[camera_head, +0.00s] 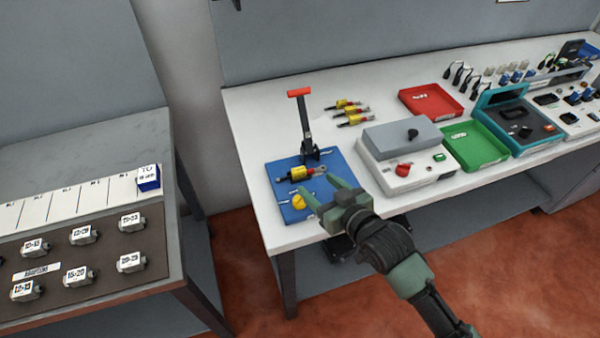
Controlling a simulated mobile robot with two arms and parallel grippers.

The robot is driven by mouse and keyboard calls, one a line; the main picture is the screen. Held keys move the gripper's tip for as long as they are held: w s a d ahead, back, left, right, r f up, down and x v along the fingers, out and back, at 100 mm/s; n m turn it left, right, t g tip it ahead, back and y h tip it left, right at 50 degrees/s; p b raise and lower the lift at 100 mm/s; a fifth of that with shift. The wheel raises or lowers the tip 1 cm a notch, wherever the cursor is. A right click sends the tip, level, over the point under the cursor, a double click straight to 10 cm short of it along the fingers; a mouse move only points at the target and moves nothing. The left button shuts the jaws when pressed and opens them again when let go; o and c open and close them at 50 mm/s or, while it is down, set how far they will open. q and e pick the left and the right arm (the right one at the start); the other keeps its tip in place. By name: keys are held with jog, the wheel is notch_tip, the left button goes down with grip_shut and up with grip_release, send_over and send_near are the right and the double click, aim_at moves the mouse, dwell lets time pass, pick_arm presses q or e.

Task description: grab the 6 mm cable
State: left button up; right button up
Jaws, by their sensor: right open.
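Several short black cables (458,76) stand in a row at the back right of the white table. Their size labels are too small to read, so I cannot tell which is the 6 mm one. My right gripper (320,189) is open and empty over the front right part of a blue board (283,178), well to the left of the cables. A yellow and black part with a metal end (300,173) lies on the board just beyond the fingertips. My left gripper is out of view.
A red-handled lever (304,120) rises from the board. Several yellow-red parts (354,119) lie behind. A grey-white box (402,140), red tray (432,92), green tray (476,152) and teal case (537,145) fill the right. A grey bench (60,152) with labelled adaptors stands left.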

aim_at(300, 170)
jog(key=x, duration=0.2)
jog(key=shift+w+a+r, duration=0.1)
jog(key=shift+w+a, duration=0.2)
jog(key=shift+w, duration=0.05)
jog(key=x, duration=0.2)
jog(key=p+x, duration=0.1)
jog(key=x, duration=0.1)
jog(key=shift+w+f+p, duration=0.1)
jog(key=shift+f+p, duration=0.2)
jog(key=shift+f, duration=0.1)
jog(key=shift+w+a+f, duration=0.2)
jog(key=shift+w+f, duration=0.05)
jog(key=shift+w, duration=0.15)
grip_shut()
